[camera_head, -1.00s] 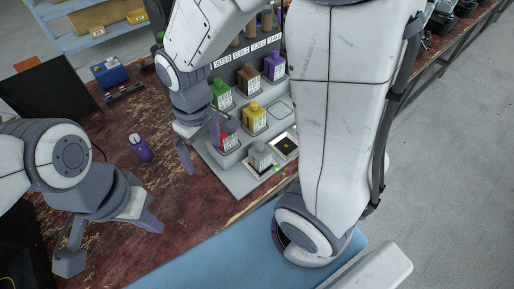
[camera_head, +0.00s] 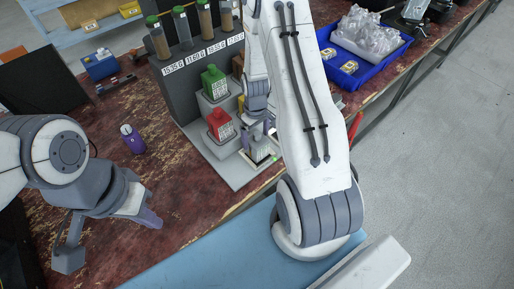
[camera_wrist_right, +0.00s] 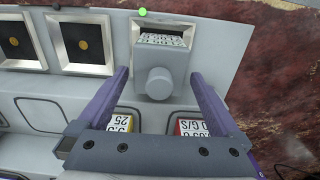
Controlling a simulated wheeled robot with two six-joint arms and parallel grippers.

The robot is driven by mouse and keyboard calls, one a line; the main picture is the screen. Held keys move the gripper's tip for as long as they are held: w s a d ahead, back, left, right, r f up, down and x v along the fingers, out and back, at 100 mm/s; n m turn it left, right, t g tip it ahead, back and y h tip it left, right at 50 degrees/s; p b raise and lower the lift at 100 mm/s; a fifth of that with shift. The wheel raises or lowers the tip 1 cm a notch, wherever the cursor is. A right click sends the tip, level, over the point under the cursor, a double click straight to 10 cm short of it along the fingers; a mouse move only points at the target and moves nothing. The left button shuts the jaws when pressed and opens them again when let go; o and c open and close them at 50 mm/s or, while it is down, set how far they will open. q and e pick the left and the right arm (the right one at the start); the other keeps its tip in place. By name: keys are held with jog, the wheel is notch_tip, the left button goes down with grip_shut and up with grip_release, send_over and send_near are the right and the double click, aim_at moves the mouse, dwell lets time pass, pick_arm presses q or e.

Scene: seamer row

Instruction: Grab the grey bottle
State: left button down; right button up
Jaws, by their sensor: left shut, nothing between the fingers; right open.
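The grey bottle (camera_wrist_right: 158,72) stands in a square framed slot at the front of the grey stepped rack, its round cap towards the camera in the right wrist view. My right gripper (camera_wrist_right: 160,76) is open, one finger on each side of the bottle, with gaps visible on both sides. In the head view, my right gripper (camera_head: 257,132) is over the front of the rack and mostly hides the bottle. My left gripper (camera_head: 150,217) is shut and empty over the table at the left.
The rack (camera_head: 238,178) also holds a red bottle (camera_head: 220,125), a green bottle (camera_head: 213,83) and tubes behind. A purple bottle (camera_head: 133,140) stands on the table. A blue tray (camera_head: 368,68) lies at the back right. My right arm hides part of the rack.

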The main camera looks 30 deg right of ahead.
aim_at(257, 144)
jog(key=f, duration=0.2)
jog(key=f+p, duration=0.1)
jog(key=f, duration=0.1)
jog(key=shift+s+d+f, duration=0.1)
jog(key=shift+s+f, duration=0.1)
jog(key=shift+f, duration=0.2)
jog(key=c, duration=1.5)
jog(key=shift+r, duration=0.1)
jog(key=shift+c, duration=0.2)
